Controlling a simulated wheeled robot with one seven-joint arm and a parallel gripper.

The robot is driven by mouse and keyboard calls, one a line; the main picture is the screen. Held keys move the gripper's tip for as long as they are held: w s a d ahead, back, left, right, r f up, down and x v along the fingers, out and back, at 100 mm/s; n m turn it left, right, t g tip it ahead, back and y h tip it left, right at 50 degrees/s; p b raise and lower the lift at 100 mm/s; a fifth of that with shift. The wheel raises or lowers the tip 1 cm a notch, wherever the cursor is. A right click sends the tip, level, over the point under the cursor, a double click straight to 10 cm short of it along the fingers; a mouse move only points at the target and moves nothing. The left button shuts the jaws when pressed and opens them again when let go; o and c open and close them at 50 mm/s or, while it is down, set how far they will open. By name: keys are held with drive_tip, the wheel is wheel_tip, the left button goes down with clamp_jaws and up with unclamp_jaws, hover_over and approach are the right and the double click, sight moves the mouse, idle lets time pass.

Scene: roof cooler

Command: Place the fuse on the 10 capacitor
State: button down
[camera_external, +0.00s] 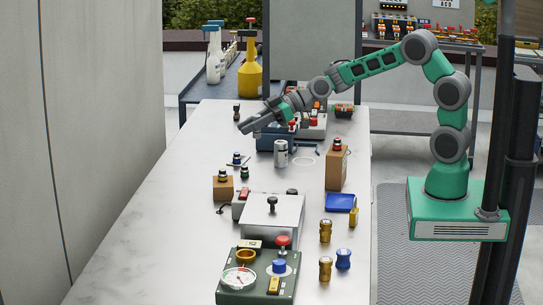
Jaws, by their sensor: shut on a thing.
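My gripper (248,124) is at the end of the outstretched arm, above the far part of the white table, pointing left. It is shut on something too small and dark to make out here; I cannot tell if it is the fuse. A silver cylinder (281,154) stands upright on the table, nearer the camera and right of the gripper; it may be a capacitor, but no number is legible. Gold cylinders (326,231) and a blue one (343,259) stand at the near right.
A green gauge box (232,294) and a grey box with a black knob (289,215) stand on the white table (150,220). A blue device (265,142) stands below the arm. The table's left side is clear.

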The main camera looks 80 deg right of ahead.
drive_tip(key=s+d+r+m+t+h+b, duration=0.1)
drive_tip(key=s+d+r+m+h, duration=0.15)
drive_tip(key=d, duration=0.75)
drive_tip(key=s+d+r+m+h+b, duration=0.1)
drive_tip(key=s+d+r+m+h, duration=0.2)
drive_tip(key=d, duration=0.7)
drive_tip(key=s+d+r+n+b, duration=0.1)
drive_tip(key=s+d+r, duration=0.2)
drive_tip(key=s+r, duration=0.3)
drive_tip(key=s+a+f+n+g+y, duration=0.1)
drive_tip(key=s+a+f+n+y, duration=0.2)
drive_tip(key=a, duration=0.5)
drive_tip(key=s+a+n+g+y, duration=0.1)
drive_tip(key=s+a+n+y, duration=0.3)
drive_tip(key=a, duration=0.4)
drive_tip(key=m+p, duration=0.1)
drive_tip(key=p, duration=0.1)
hover_over(281, 146)
drive_tip(key=w, duration=0.2)
wheel_tip(281, 146, down, 10)
drive_tip(key=shift+w+d+f, duration=0.1)
drive_tip(key=shift+d+f, duration=0.1)
drive_tip(key=shift+f, duration=0.6)
drive_tip(key=shift+w+d+f, duration=0.1)
drive_tip(key=shift+d+f, duration=0.1)
drive_tip(key=shift+f, duration=0.55)
